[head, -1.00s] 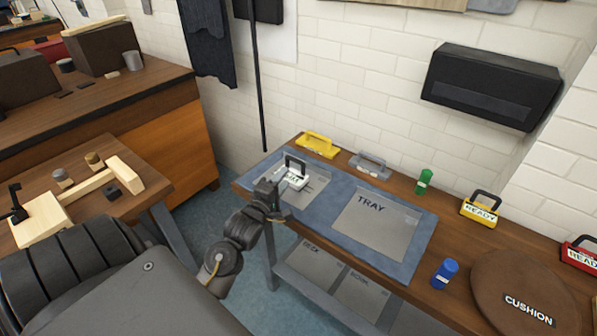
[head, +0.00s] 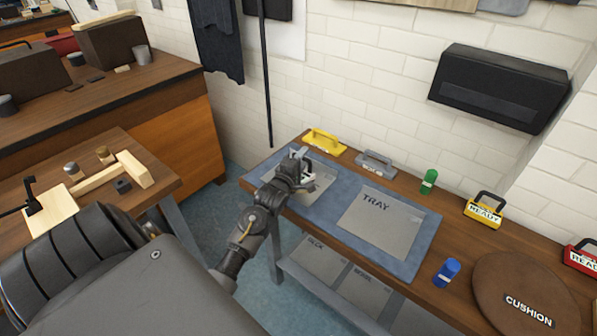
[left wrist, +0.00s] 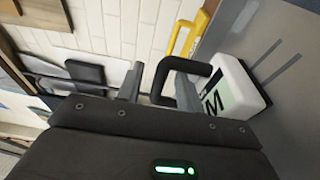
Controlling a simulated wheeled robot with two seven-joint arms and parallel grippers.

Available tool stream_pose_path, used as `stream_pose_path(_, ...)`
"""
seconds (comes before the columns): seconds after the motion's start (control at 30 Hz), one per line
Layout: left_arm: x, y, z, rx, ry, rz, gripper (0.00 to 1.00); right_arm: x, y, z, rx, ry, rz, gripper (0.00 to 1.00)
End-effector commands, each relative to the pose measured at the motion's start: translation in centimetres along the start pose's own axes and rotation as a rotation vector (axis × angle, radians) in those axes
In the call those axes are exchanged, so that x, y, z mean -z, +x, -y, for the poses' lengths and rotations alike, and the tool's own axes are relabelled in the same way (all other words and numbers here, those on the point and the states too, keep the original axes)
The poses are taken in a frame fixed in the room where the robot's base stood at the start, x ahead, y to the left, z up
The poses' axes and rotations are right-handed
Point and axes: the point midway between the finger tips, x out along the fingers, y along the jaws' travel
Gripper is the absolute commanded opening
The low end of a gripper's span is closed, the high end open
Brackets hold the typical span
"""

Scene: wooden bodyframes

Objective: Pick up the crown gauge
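A white block-shaped gauge with a black arched handle and a partly visible label with an "M" shows in the left wrist view (left wrist: 240,92). I cannot read the full label, so I cannot confirm that it is the crown gauge. It stands on the left grey plate of the blue mat, mostly hidden by my gripper in the head view. My left gripper (head: 299,157) is over it. In the left wrist view the gripper's two fingers (left wrist: 160,88) are apart, with part of the black handle (left wrist: 165,72) between them. My right gripper is not in view.
A yellow handled piece (head: 325,141) and a grey one (head: 375,163) stand behind the blue mat (head: 340,185). The TRAY plate (head: 385,222) is bare. Green (head: 429,181) and blue (head: 446,272) cylinders, a yellow READY piece (head: 484,209) and a round cushion (head: 525,295) are to the right.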

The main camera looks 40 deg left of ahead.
Motion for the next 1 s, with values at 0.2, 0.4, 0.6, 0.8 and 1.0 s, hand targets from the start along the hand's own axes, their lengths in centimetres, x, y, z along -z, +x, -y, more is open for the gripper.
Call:
stream_pose_path(0.2,-0.03,0.45,0.03,0.000,0.000,0.000,0.37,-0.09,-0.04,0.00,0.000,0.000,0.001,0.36)
stream_pose_path(0.4,-0.03,0.44,0.02,0.000,0.000,0.000,0.21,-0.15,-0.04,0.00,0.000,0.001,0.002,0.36)
stream_pose_path(0.6,-0.03,0.42,0.03,0.000,0.000,0.000,0.00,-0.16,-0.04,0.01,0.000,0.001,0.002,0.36)
stream_pose_path(0.8,-0.02,0.41,0.04,0.000,0.000,0.000,0.00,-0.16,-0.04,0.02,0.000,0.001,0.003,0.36)
stream_pose_path(1.0,-0.01,0.42,-0.04,-0.001,0.000,0.000,0.00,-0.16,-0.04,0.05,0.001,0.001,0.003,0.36)
